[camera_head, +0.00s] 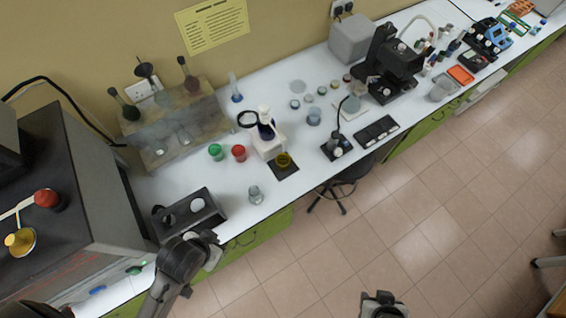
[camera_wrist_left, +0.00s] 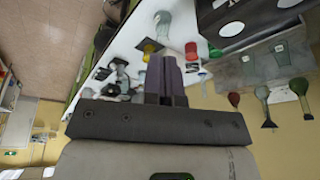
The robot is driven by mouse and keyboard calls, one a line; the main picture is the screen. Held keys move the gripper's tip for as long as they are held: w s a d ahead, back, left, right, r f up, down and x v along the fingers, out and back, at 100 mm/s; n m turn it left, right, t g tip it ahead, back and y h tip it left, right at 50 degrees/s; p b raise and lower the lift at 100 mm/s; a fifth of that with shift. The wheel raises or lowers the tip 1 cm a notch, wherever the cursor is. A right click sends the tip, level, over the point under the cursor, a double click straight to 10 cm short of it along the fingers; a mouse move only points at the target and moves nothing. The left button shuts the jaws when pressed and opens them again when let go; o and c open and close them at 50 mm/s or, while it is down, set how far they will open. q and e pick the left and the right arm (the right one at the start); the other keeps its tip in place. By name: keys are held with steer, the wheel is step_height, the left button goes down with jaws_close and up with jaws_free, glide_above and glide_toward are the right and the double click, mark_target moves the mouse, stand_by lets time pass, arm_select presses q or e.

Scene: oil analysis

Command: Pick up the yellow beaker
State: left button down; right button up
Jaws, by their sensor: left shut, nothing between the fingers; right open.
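The yellow beaker (camera_head: 283,160) is a small glass with yellow liquid, upright on a dark square pad (camera_head: 286,174) near the bench's front edge. It also shows in the left wrist view (camera_wrist_left: 150,47), just beyond and left of the fingertips. My left gripper (camera_wrist_left: 166,58) is shut with nothing in it, apart from the beaker. In the head view, my left arm is at the bench's front edge, left of the beaker, and its fingers are hard to make out. My right gripper (camera_head: 380,297) is open and empty over the floor, well away from the bench.
A white bottle (camera_head: 267,143) stands close behind the beaker. A clear flask (camera_head: 255,194) is to its front left. Red (camera_head: 239,152) and green (camera_head: 215,151) containers are behind left. A black block (camera_head: 190,212) stands farther left. Bench space right of the pad is clear.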

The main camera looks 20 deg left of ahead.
arm_select(q)
steer(key=c, duration=1.8)
jaws_free()
steer(key=shift+d, duration=0.1)
steer(key=shift+c, duration=0.2)
steer(key=shift+o, duration=1.4)
steer(key=shift+d, duration=0.1)
steer(key=o, duration=1.4)
steer(key=shift+a, duration=0.2)
